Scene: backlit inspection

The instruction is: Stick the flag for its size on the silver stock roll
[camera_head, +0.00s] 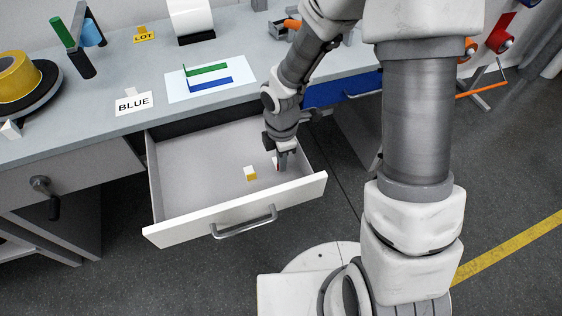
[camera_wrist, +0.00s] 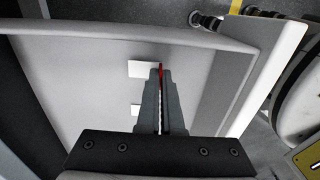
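My gripper (camera_head: 283,160) reaches down into the open drawer (camera_head: 190,155). In the wrist view its fingers (camera_wrist: 161,75) are close together, with the thin red part of a red-and-white flag (camera_wrist: 142,69) between the tips. The flag's white part reaches left of the fingers; in the head view it is mostly hidden by the gripper. A white-and-yellow flag (camera_head: 250,173) lies on the drawer floor to the left. A pale roll (camera_head: 190,17) on a black stand sits at the back of the bench, cut off by the top edge; I cannot tell whether it is silver.
A white sheet with green and blue angle shapes (camera_head: 208,77), a BLUE card (camera_head: 133,103) and a yellow LOT card (camera_head: 143,34) are on the bench. A yellow roll (camera_head: 15,75) lies far left; a blue roll (camera_head: 90,32) stands behind. The drawer's front and sides surround my gripper.

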